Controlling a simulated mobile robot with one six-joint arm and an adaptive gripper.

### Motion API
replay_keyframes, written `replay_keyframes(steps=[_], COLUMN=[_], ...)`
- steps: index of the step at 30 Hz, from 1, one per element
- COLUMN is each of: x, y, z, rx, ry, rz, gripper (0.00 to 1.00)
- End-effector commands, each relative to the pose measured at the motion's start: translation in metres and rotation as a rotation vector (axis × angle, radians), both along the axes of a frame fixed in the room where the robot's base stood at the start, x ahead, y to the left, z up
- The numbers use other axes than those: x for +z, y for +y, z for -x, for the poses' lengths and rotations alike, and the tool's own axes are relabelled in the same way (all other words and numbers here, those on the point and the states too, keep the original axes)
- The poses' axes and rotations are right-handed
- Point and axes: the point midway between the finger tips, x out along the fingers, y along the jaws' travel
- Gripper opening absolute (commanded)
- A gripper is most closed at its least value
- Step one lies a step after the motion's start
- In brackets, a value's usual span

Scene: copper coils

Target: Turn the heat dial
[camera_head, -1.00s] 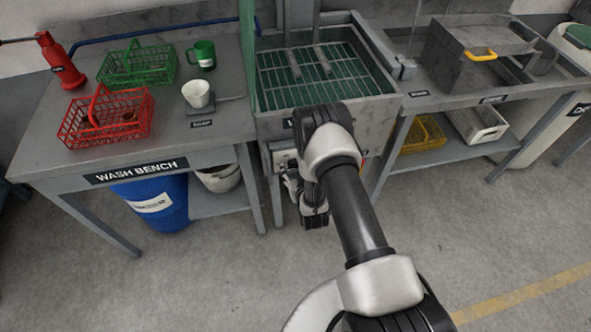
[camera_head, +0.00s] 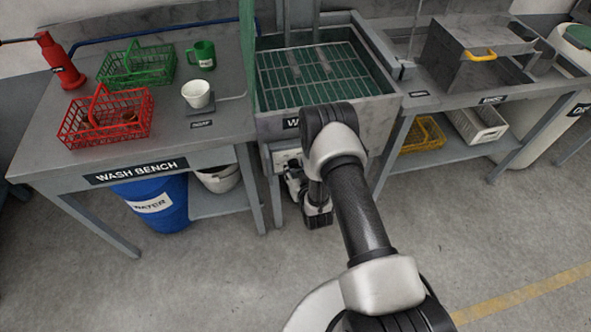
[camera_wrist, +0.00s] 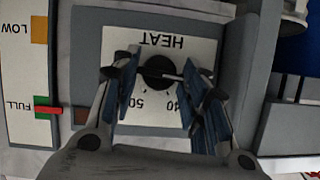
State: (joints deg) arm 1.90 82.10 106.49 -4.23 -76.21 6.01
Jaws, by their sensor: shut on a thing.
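The heat dial (camera_wrist: 158,66) is a round black knob on a white plate marked HEAT, which appears upside down in the wrist view. Numbers including 50 and 40 are printed below the knob. My gripper (camera_wrist: 163,75) has its two blue-padded fingers on either side of the knob and is shut on it. A pale pointer line runs from the knob toward the right finger. The fingers cover parts of the scale. In the head view my arm hides most of the dial panel (camera_head: 283,158) under the wash tank (camera_head: 375,108).
A LOW/FULL gauge (camera_wrist: 40,75) is left of the dial plate, with a red marker by FULL. A grey raised edge (camera_wrist: 236,70) stands close on the right. The wash bench (camera_head: 60,172) with baskets is left of the tank; a blue barrel (camera_head: 160,215) stands below.

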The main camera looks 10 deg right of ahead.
Motion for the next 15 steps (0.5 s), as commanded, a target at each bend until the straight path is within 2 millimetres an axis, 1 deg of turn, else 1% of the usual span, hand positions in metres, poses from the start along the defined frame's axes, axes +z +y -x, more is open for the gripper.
replay_keyframes(steps=[15], x=[-0.0030], y=[-0.0049], z=[0.0011], rx=[-0.003], ry=[0.003], rz=[-0.457], gripper=[0.17])
